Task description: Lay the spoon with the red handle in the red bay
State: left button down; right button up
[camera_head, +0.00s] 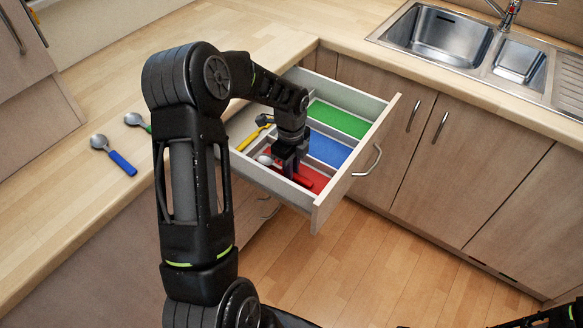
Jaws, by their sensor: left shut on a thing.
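The red-handled spoon (303,182) is in the open drawer, low at the red bay (314,174). Its metal bowl (265,160) points left and its red handle shows to the right of my gripper. My left gripper (290,170) reaches down into the drawer and is shut on the spoon. The fingers hide the middle of the spoon, and I cannot tell whether it touches the bay floor. The drawer (352,160) also has a blue bay (328,150) and a green bay (340,120).
A blue-handled spoon (113,155) and a green-handled spoon (136,121) lie on the wooden counter at the left. A yellow-handled utensil (252,138) lies in the drawer's left part. A sink (440,38) is at the back right. Part of my right arm shows at the bottom right.

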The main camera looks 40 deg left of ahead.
pick_arm(q)
jog(key=c, duration=1.3)
grip_release()
jog(key=shift+f, duration=0.1)
jog(key=shift+c, duration=0.2)
notch_tip(320, 180, up, 12)
